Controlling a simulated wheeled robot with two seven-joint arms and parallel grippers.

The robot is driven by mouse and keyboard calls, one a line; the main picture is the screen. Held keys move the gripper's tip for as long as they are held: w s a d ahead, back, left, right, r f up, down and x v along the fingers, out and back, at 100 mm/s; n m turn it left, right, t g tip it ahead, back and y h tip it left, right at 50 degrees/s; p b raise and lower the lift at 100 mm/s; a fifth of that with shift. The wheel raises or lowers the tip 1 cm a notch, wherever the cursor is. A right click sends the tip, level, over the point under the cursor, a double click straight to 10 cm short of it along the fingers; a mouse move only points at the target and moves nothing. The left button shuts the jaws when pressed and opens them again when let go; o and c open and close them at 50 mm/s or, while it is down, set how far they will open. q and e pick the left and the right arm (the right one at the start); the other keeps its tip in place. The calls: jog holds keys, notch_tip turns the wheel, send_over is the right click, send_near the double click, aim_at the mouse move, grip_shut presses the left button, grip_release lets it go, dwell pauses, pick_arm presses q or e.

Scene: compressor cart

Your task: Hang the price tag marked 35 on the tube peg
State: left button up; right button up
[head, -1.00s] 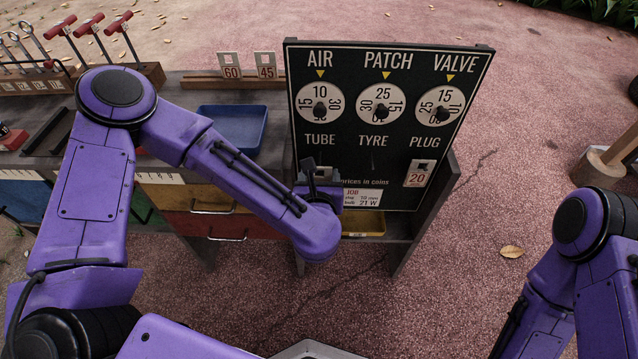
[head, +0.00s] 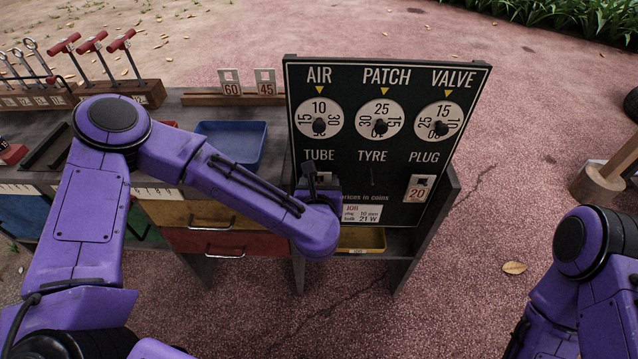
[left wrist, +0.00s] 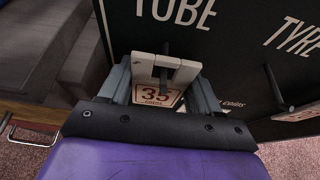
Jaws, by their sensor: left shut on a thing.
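The price tag marked 35 (left wrist: 157,97) is in my left gripper (left wrist: 161,88), which is shut on it, a finger at each side. The tag is pale with a notched top and faces the wrist camera. The dark tube peg (left wrist: 165,50) shows at the tag's notch, under the word TUBE; I cannot tell whether the tag bears on the peg. In the head view my left gripper (head: 318,184) is at the price board (head: 402,160) below TUBE, and my wrist mostly hides the tag. My right gripper is out of view.
The tyre peg (head: 372,176) is bare. A tag marked 20 (head: 418,188) hangs under PLUG. Tags marked 60 (head: 231,83) and 45 (head: 266,82) stand in a wooden rack. A job card (head: 362,214) sits low on the board. A blue tray (head: 232,143) lies left of it.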

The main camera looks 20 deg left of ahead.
pick_arm(q)
jog(key=shift+a, duration=0.1)
jog(key=o, duration=1.1)
jog(key=shift+w, duration=0.1)
jog(key=v, duration=1)
jog(key=shift+s+d+r+p, duration=0.1)
jog(key=shift+s+d+p, duration=0.1)
jog(key=shift+s+p, duration=0.15)
